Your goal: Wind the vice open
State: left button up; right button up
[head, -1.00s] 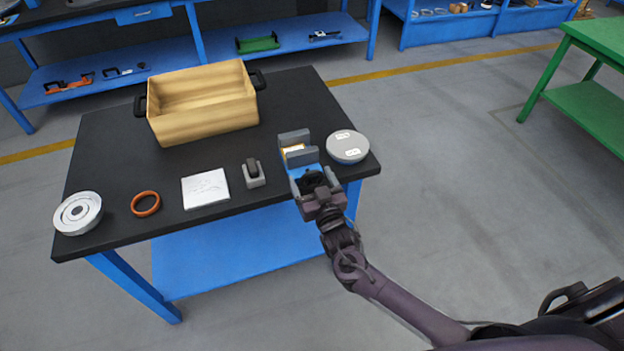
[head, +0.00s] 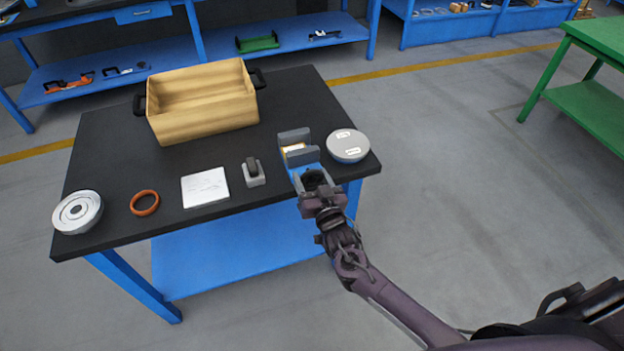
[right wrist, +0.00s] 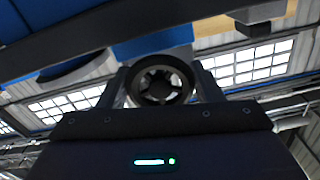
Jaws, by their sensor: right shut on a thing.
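The vice (head: 295,140) stands at the front right of the black table, with grey jaws and a blue body. A small orange and white thing (head: 293,149) shows between its jaws. My right gripper (head: 313,178) is at the vice's near end, shut on the dark handwheel. In the right wrist view the round, spoked handwheel (right wrist: 161,84) sits between my two fingers (right wrist: 161,92). In the head view my gripper hides much of the wheel. My left gripper is out of view.
A grey round flanged part (head: 348,146) lies close right of the vice. To the left are a small grey block with a dark roller (head: 254,176), a white plate (head: 205,187), an orange ring (head: 144,203) and a silver stepped disc (head: 77,213). A wooden crate (head: 203,128) stands behind.

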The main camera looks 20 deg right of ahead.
jog(key=m, duration=0.5)
jog(key=shift+a+m, duration=0.1)
jog(key=shift+m, duration=0.2)
jog(key=m, duration=0.6)
jog(key=shift+r, duration=0.1)
dwell(0.3)
jog(key=o, duration=0.8)
jog(key=shift+o, duration=0.6)
jog(key=shift+s, duration=0.1)
